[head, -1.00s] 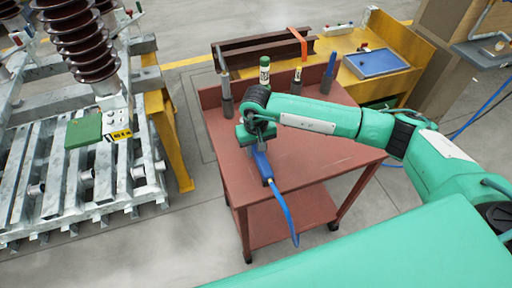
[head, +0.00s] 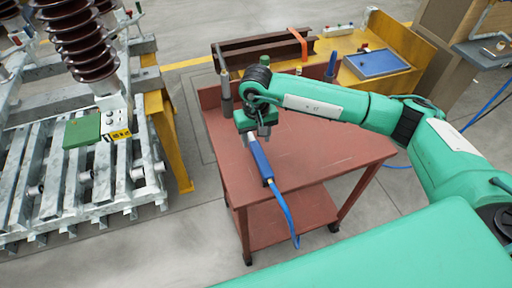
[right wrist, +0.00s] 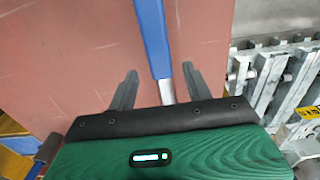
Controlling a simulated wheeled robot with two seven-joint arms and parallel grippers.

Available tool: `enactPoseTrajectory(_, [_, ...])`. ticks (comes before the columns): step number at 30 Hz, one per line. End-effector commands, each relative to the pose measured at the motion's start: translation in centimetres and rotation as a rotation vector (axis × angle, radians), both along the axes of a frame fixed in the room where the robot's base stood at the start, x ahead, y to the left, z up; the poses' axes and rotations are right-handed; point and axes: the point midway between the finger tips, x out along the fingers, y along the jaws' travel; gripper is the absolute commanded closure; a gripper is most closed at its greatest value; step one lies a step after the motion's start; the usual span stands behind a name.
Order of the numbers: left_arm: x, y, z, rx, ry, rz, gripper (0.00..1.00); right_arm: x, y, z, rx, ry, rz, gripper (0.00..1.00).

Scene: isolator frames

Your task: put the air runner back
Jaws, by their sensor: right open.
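The air runner (head: 261,160) is a blue tool with a silver end and a blue hose. It lies on the red cart top (head: 315,158) near the left edge, its hose hanging over the front. My right gripper (head: 257,137) is open above the tool's silver end. In the right wrist view, the air runner (right wrist: 154,42) runs between the two spread fingers (right wrist: 160,72), with clear gaps on both sides. The silver end partly passes out of sight under the gripper body. My left gripper is not in view.
A yellow bench with a blue tray (head: 377,63) is behind. A metal frame with brown insulators (head: 75,35) stands left. The cart's right side is clear.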

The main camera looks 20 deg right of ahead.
Motion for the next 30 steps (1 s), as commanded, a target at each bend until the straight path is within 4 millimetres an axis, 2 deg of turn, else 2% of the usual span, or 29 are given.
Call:
enactPoseTrajectory(3, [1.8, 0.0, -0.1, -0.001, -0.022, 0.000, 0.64, 0.1, 0.1, 2.5, 0.002, -0.005, 0.001, 0.49])
enactPoseTrajectory(6, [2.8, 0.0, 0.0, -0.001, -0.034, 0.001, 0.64, 0.1, 0.0, 4.2, 0.001, -0.003, 0.001, 0.49])
enactPoseTrajectory(12, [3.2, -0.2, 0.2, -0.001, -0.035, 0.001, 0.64, 0.0, 0.0, 6.2, 0.001, -0.002, 0.000, 0.49])
enactPoseTrajectory(23, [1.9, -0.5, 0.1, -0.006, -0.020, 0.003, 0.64, 0.0, 0.0, 6.5, 0.001, 0.001, -0.001, 0.49])
enactPoseTrajectory(30, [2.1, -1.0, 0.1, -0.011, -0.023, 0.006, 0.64, 0.0, 0.0, 6.4, 0.001, 0.000, -0.001, 0.49])
